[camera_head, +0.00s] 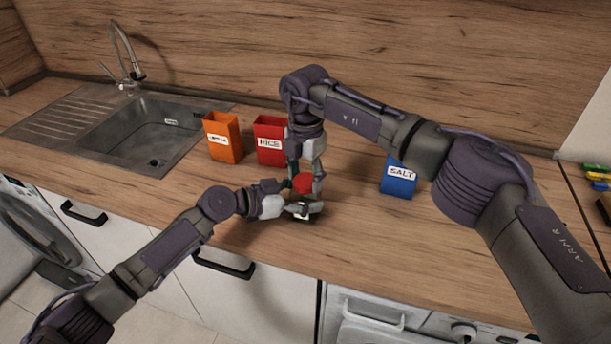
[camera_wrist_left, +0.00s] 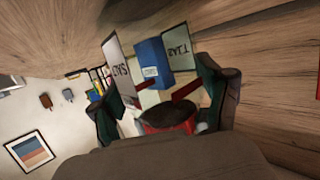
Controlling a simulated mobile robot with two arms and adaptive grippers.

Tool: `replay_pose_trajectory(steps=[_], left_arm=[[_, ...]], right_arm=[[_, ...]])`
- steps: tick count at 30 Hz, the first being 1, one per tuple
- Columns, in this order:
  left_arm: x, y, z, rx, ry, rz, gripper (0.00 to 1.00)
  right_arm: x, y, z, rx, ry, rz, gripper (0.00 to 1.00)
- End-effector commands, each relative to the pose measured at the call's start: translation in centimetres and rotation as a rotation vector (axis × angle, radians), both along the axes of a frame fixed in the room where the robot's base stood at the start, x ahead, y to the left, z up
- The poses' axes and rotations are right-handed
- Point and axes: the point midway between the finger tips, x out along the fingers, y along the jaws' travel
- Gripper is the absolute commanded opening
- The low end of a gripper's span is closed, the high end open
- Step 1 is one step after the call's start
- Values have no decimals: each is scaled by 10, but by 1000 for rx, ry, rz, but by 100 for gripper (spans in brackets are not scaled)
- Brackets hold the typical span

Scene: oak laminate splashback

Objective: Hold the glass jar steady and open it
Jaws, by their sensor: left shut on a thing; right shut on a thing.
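The glass jar stands on the wooden worktop in the middle of the head view, mostly hidden by my grippers; its red lid (camera_head: 303,183) shows between them. My left gripper (camera_head: 300,208) comes in low from the left and is shut on the jar's body. My right gripper (camera_head: 304,180) reaches down from above and is shut on the red lid. In the left wrist view, a red round shape that looks like the lid (camera_wrist_left: 168,118) lies between the two dark fingers of my left gripper (camera_wrist_left: 162,105). The lid appears to sit on the jar; I cannot tell whether it is loose.
An orange box (camera_head: 223,138) and a red RICE box (camera_head: 270,140) stand behind, to the left. A blue SALT box (camera_head: 398,180) stands right, under my right arm. A sink (camera_head: 140,130) is at the far left. The worktop's front edge is close to the jar.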

Motion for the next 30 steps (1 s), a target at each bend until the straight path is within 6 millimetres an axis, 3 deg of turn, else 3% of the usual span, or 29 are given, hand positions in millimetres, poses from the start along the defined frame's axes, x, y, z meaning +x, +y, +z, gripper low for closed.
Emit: replay_pose_trajectory(steps=[30], left_arm=[[-1, -1, -1, 0, 1, -3, 0]], right_arm=[[0, 1, 2, 0, -3, 2346, 16]])
